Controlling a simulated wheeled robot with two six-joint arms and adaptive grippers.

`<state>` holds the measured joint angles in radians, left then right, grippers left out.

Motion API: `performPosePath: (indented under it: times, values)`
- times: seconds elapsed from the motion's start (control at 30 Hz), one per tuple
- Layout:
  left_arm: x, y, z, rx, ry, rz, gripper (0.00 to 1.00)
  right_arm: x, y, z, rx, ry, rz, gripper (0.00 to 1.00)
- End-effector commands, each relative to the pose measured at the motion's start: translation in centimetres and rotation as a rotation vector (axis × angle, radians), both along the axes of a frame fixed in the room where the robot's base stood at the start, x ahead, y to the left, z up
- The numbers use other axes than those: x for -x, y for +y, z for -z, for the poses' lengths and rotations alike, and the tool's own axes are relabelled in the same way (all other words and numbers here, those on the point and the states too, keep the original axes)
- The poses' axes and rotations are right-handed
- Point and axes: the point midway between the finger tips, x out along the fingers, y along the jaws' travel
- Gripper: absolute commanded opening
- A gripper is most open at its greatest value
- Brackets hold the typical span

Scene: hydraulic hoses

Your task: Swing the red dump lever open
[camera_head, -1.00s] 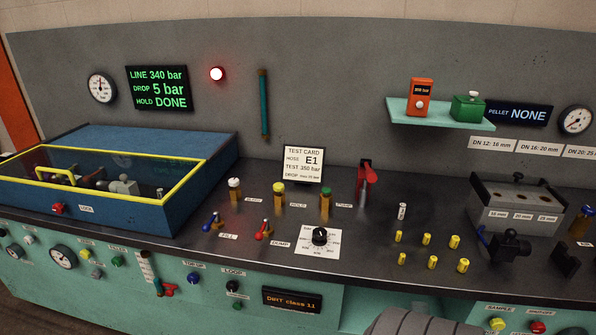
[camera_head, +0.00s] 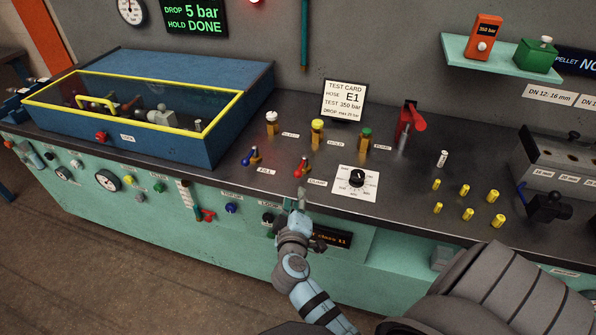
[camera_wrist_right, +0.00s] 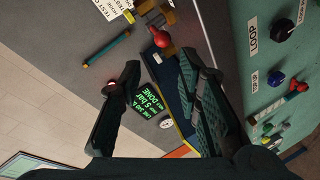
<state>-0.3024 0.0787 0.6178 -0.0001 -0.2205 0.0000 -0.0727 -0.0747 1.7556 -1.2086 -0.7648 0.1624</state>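The red dump lever (camera_head: 302,168) stands on the dark bench top above the "DUMP" label (camera_head: 317,183), near the front edge. My right gripper (camera_head: 301,198) is just in front of and below it in the head view, seen small and nearly end-on. In the right wrist view my right gripper (camera_wrist_right: 158,62) has its two dark fingers spread, with nothing between them. A red knob (camera_wrist_right: 162,38), apparently the dump lever's, lies just beyond the fingertips, apart from them. My left gripper is not in view.
A blue lever (camera_head: 253,156) stands left of the dump lever, and a dial (camera_head: 357,178) on a white plate to its right. Capped posts (camera_head: 317,132) stand behind. The blue tank (camera_head: 215,140) is at left. Another red-handled lever (camera_head: 412,118) stands at back right.

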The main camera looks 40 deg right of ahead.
Motion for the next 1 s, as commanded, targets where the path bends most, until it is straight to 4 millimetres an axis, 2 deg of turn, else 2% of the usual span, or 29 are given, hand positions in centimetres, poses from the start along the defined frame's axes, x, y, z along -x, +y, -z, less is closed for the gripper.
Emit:
performPosePath:
  times: [0.3, 0.5, 0.67, 0.93, 1.0]
  values:
    - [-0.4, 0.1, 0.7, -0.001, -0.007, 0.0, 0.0, -6.2, -5.1, 2.0, 0.004, 0.003, -0.003, 0.32]
    - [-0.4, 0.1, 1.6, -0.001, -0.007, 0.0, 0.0, -9.0, -7.5, 3.0, 0.001, 0.005, -0.005, 0.32]
    - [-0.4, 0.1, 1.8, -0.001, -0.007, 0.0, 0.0, -10.0, -8.4, 3.2, -0.001, 0.004, -0.005, 0.32]
    - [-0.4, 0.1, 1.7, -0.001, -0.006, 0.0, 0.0, -10.1, -8.4, 3.2, -0.001, 0.004, -0.005, 0.32]
    - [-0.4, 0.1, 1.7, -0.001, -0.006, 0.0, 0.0, -10.1, -8.4, 3.2, -0.001, 0.004, -0.005, 0.2]
